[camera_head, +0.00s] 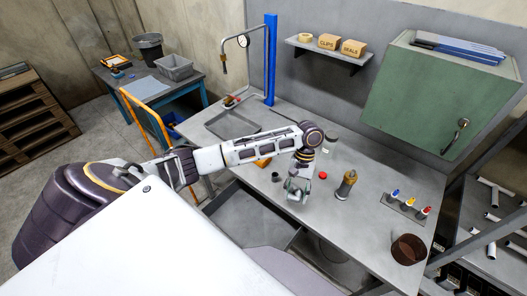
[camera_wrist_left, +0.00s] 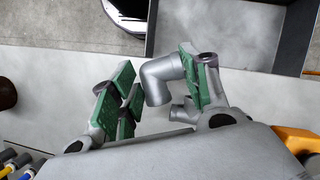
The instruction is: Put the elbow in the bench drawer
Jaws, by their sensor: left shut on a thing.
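The elbow (camera_wrist_left: 160,82) is a grey bent pipe piece. In the left wrist view it sits between the green-padded fingers of my left gripper (camera_wrist_left: 152,88), which is shut on it. In the head view my left gripper (camera_head: 297,190) hangs low over the front part of the grey bench (camera_head: 335,220); the elbow is hard to make out there. The bench drawer (camera_head: 250,217) is pulled open below the front edge, to the left of the gripper. The drawer also shows at the top of the left wrist view (camera_wrist_left: 228,30), beyond the fingers. My right gripper is not in view.
On the bench, a red ball-like item (camera_head: 323,175), a small dark cup (camera_head: 276,177) and an amber-and-grey bottle-shaped item (camera_head: 346,185) stand near the gripper. A rack of coloured-tip tools (camera_head: 408,205) and a brown round container (camera_head: 408,249) are at right. A tray (camera_head: 233,123) lies at back left.

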